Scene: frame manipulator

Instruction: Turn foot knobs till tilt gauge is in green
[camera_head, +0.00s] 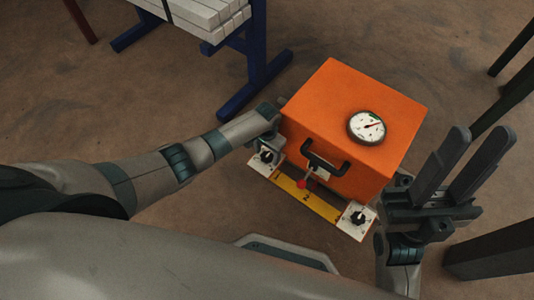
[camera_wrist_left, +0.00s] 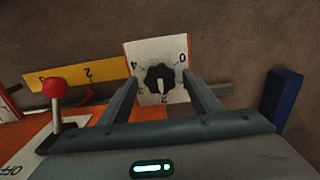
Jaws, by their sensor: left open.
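The orange box (camera_head: 335,110) carries a round tilt gauge (camera_head: 367,127) on top. Two black foot knobs on white numbered plates sit at the front corners: left knob (camera_head: 266,156) and right knob (camera_head: 358,218). My left gripper (camera_wrist_left: 162,84) is open, its fingers on either side of the left knob (camera_wrist_left: 160,79); contact cannot be told. That knob's white mark points roughly down toward the 2. My right gripper (camera_head: 482,135) is open and empty, right of the box, fingers pointing up.
A yellow numbered strip (camera_head: 322,205) runs between the knobs, with a red-tipped lever (camera_head: 302,184) and a black handle (camera_head: 325,160) near it. A blue stand (camera_head: 255,70) with pale bars is behind left. Dark legs (camera_head: 495,250) stand at right. Brown floor is clear in front.

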